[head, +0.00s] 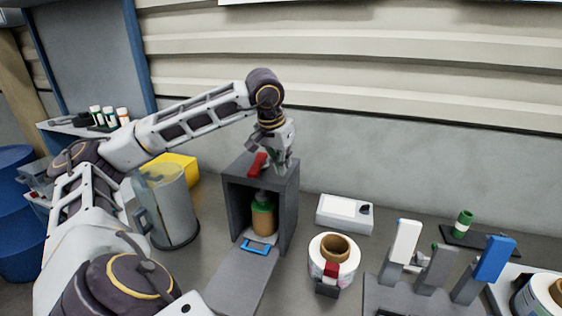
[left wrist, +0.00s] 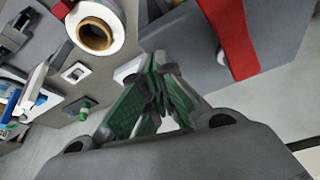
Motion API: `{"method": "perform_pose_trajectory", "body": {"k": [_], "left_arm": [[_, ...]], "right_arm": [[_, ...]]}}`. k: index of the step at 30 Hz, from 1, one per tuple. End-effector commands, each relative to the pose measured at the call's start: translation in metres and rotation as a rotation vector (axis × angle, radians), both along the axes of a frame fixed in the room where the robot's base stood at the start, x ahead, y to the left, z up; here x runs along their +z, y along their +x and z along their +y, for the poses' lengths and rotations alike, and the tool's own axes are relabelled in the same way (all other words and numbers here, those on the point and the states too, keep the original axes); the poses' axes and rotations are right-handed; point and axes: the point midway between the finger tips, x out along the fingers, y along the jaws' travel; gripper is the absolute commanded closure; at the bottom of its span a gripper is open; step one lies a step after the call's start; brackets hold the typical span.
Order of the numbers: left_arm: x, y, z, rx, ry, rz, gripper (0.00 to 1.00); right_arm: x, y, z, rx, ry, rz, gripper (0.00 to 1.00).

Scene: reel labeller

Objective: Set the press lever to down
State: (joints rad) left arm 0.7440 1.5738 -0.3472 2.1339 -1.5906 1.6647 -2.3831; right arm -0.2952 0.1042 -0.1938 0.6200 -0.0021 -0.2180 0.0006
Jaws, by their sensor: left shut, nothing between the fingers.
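The press is a dark grey open-fronted box (head: 289,205) on the bench, and it also shows in the left wrist view (left wrist: 280,25). Its red lever (head: 257,164) sits at the top and looks tilted. In the left wrist view the lever is a long red bar (left wrist: 234,38) to the right of the fingers. My left gripper (head: 282,168) is over the box's top, just right of the lever. Its green-padded fingers (left wrist: 158,85) are shut and empty. I cannot tell whether it touches the box. My right gripper is not in view.
A label roll (head: 348,254), a white device (head: 344,214) and a rack with white, grey and blue handles (head: 405,242) stand to the right. A grey cylinder (head: 175,205) and yellow bin (head: 181,169) are left.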

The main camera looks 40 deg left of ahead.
Motion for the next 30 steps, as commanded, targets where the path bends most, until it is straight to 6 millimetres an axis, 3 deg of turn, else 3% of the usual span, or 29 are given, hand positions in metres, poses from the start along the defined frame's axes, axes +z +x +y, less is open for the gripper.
{"method": "perform_pose_trajectory", "body": {"k": [8, 21, 30], "left_arm": [[0.027, -0.004, 0.008, 0.003, -0.001, -0.004, 1.0], [0.082, -0.015, 0.023, 0.001, -0.002, -0.003, 1.0], [0.094, -0.018, 0.027, 0.001, -0.001, -0.002, 1.0]], "right_arm": [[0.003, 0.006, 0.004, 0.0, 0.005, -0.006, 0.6], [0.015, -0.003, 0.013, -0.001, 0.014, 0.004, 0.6], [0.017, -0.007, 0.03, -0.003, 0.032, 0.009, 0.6]]}}
